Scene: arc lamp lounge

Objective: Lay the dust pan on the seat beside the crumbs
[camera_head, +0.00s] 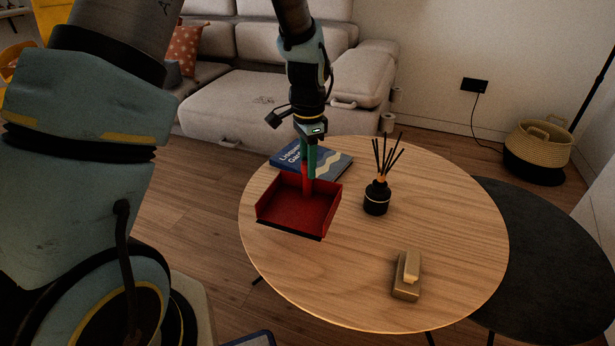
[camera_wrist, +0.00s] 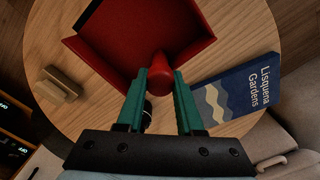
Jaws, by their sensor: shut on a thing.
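The red dust pan (camera_head: 298,210) is at the left part of the round wooden table; I cannot tell whether it touches the top or hangs just above it. My gripper (camera_head: 308,172) points down and is shut on the pan's red handle. In the wrist view the green fingers of my gripper (camera_wrist: 163,82) close on the handle, with the pan's tray (camera_wrist: 135,35) beyond them. The crumbs (camera_head: 264,100) show as a small dark scatter on the seat of the pale sofa (camera_head: 230,108), behind the table. Part of the handle is hidden by the fingers.
On the wooden table (camera_head: 450,220) are a blue book (camera_head: 335,163) beside the pan, a black reed diffuser (camera_head: 376,198) and a tan brush-like object (camera_head: 406,275). A dark low table (camera_head: 555,250) is at right. An orange cushion (camera_head: 184,50) leans on the sofa's left.

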